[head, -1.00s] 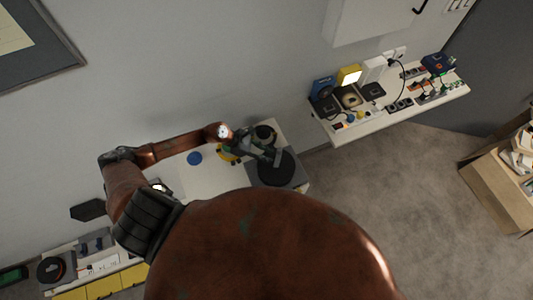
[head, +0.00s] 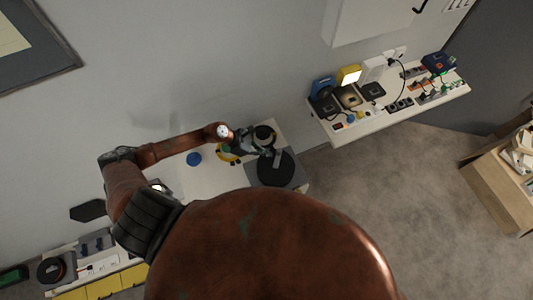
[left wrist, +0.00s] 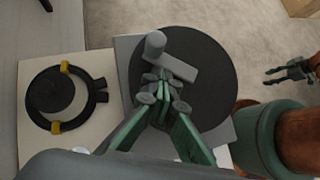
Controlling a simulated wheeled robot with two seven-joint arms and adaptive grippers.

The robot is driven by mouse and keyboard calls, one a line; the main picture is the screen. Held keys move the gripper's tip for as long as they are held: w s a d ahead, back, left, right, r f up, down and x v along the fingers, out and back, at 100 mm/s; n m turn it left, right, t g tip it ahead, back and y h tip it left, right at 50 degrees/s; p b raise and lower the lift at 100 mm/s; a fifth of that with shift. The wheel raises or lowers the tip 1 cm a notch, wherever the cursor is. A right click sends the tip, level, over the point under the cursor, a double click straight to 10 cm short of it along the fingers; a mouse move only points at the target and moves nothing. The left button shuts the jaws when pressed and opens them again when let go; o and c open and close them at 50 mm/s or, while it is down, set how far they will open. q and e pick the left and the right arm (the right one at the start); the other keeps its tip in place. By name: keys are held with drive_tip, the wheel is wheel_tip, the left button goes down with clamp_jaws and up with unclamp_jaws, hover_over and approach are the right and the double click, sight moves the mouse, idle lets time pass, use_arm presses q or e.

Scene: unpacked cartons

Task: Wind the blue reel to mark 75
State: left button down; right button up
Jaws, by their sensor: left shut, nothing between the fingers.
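A black disc (head: 275,169) lies on a grey base on the pale table; the left wrist view shows it large (left wrist: 215,75), with a grey crank bar (left wrist: 175,67) and upright knob (left wrist: 154,44) on it. My left gripper (head: 268,152) is over the crank, its fingers shut (left wrist: 160,92) and empty just beside the bar; I cannot tell if they touch it. A small blue disc (head: 194,158) lies on the table to the left; I cannot tell if it belongs to the reel. No mark numbers are readable. My right gripper (left wrist: 290,72) is small at the right of the wrist view.
A dark ring with yellow clips (left wrist: 68,92) sits beside the grey base. A shelf (head: 395,112) with boxes and sockets is on the wall to the right. A wooden carton (head: 495,185) stands at far right. The floor between is clear.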

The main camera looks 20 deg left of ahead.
use_arm(q)
drive_tip(key=c, duration=1.8)
unclamp_jaws()
drive_tip(key=shift+a+r, duration=0.1)
drive_tip(key=v, duration=1.1)
drive_tip(key=shift+s+a+r, duration=0.15)
drive_tip(key=shift+a+r, duration=0.05)
drive_tip(key=shift+r, duration=0.05)
